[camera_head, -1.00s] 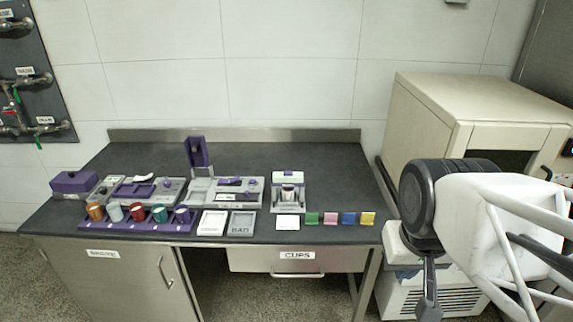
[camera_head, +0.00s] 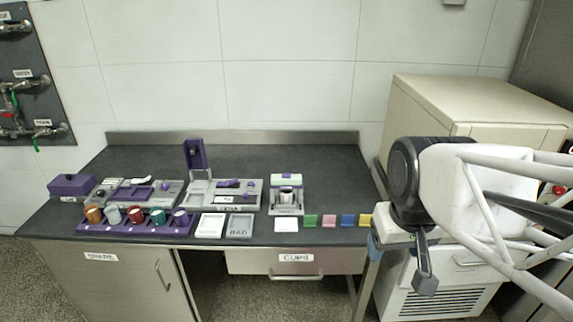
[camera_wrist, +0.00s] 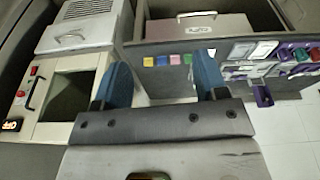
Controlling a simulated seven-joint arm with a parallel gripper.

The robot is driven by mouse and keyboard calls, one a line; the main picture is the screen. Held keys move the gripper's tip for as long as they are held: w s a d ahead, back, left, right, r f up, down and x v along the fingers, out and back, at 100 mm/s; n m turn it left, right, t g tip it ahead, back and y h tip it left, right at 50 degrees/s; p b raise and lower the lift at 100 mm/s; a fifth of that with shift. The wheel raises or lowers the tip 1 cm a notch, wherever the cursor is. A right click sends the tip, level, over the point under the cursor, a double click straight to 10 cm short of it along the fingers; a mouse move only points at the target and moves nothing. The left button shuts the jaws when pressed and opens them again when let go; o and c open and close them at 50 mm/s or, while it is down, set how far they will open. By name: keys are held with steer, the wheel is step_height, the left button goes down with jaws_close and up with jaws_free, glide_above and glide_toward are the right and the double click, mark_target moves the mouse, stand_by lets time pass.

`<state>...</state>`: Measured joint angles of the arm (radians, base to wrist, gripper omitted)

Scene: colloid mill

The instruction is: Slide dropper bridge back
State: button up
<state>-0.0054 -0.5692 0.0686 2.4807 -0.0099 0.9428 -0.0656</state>
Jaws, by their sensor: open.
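On the dark bench (camera_head: 330,165), a small grey stand (camera_head: 287,211) with a pale greenish top block (camera_head: 286,179) holds a metallic cup. Left of it is a wide grey unit (camera_head: 250,187) with purple parts and an upright purple post (camera_head: 195,154) at its left end. I cannot tell which part is the dropper bridge. My gripper (camera_head: 424,284) hangs right of the bench, away from these units. In the wrist view, its two blue fingers (camera_wrist: 163,82) are apart with nothing between them. The bench units are small and partly cut off there.
A purple rack (camera_head: 135,229) with several coloured cups lies at the front left. Two labelled trays (camera_head: 240,225) and several coloured tabs (camera_head: 329,220) line the front edge. A beige cabinet (camera_head: 450,105) stands right. The bench's back right is clear.

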steer(key=w+a+r+n, duration=0.2)
steer(key=w+n, duration=0.2)
steer(key=w, duration=0.9)
steer(key=n+g, duration=0.3)
steer(key=n, duration=1)
glide_above(286, 175)
steer(key=f, duration=1.6)
steer(key=shift+s+d+f, duration=0.15)
steer(key=shift+s+d, duration=0.05)
steer(key=shift+w+a+f, duration=0.15)
steer(key=shift+w+f, duration=0.1)
steer(key=shift+f, duration=0.1)
steer(key=shift+f, duration=3.8)
